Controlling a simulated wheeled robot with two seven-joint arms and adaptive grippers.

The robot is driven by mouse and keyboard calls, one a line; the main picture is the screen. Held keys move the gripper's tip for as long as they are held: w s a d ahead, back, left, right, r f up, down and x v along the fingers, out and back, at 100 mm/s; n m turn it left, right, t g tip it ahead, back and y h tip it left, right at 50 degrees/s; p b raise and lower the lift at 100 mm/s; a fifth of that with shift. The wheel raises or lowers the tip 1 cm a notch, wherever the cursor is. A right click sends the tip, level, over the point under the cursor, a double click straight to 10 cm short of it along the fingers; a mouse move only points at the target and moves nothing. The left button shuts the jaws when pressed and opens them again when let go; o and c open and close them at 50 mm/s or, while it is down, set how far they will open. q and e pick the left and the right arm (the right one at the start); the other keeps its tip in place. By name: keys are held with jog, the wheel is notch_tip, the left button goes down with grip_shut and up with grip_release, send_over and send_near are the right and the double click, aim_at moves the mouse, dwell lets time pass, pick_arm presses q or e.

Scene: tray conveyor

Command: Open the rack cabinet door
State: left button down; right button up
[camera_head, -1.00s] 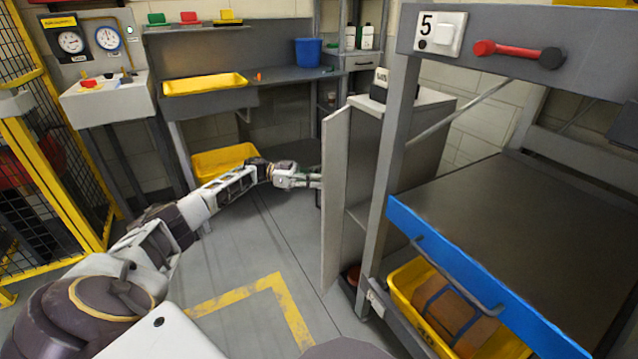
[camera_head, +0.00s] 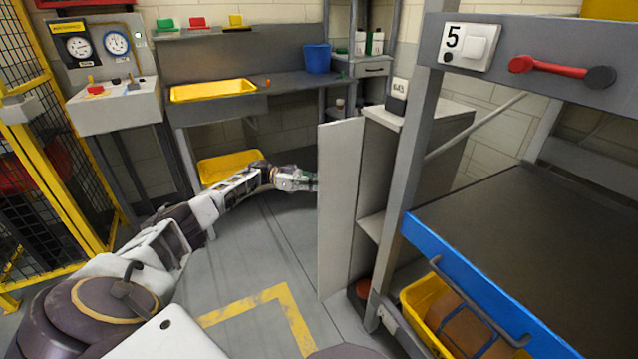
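The rack cabinet (camera_head: 435,135) is a grey cabinet standing behind the blue-edged rack at the right. Its light grey door (camera_head: 340,215) stands swung out from the cabinet's left side, leaving a gap where the inside and a shelf show. My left arm reaches in from the left, and my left gripper (camera_head: 306,184) is at the door's far side, at its left edge about mid-height. The fingertips are small and partly hidden by the door, so I cannot tell whether they are closed on a handle. My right gripper is not in view.
The rack (camera_head: 432,90) marked 5, with a red-black handle (camera_head: 562,70), stands close in front of the cabinet. A yellow crate (camera_head: 415,300) sits beneath it. A workbench (camera_head: 215,103) with a yellow tray is behind. The floor (camera_head: 245,265) left of the door is clear.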

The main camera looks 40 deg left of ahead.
pick_arm(q)
jog(key=c, duration=1.5)
grip_release()
jog(key=shift+a, duration=0.1)
jog(key=v, duration=0.7)
jog(key=shift+s+a, duration=0.1)
jog(key=shift+a, duration=0.05)
jog(key=shift+s+f, duration=0.1)
